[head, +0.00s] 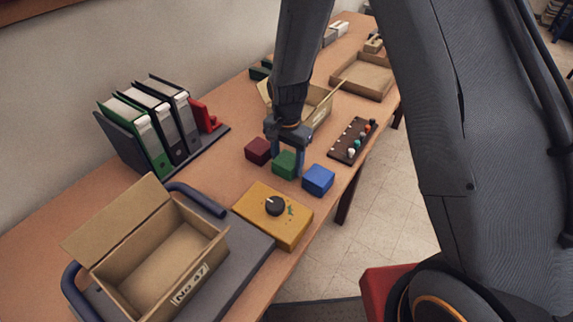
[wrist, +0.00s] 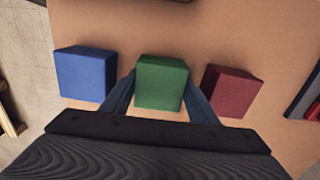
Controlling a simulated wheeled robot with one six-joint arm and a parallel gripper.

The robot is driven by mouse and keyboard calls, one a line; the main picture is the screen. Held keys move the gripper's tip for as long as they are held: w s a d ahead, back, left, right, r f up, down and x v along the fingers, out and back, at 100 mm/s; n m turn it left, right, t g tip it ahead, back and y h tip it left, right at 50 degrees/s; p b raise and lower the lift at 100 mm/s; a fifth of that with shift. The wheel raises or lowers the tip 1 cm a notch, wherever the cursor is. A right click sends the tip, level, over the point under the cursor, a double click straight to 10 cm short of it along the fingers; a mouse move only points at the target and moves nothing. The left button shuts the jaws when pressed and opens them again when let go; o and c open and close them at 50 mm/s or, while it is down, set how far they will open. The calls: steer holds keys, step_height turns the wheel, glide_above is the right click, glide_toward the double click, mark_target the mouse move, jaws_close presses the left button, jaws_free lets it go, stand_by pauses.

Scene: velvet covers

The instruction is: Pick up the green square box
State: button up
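The green square box (head: 285,164) stands on the wooden table between a dark red box (head: 258,150) and a blue box (head: 318,179). My gripper (head: 287,163) points down over it, with one finger on each side. In the wrist view the green box (wrist: 161,82) is centred between the fingertips (wrist: 160,88), which lie close along its left and right sides. I cannot tell whether they press on it. The box appears to rest on the table, level with its neighbours.
The blue box (wrist: 85,73) and red box (wrist: 231,90) flank the fingers closely. A yellow box with a black knob (head: 273,215) lies in front. An open cardboard box (head: 160,262), binders (head: 150,125), and a dark pegged board (head: 352,140) stand around. Another carton is behind my arm.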

steer(key=c, duration=0.6)
steer(key=shift+o, duration=0.2)
steer(key=shift+r, duration=0.1)
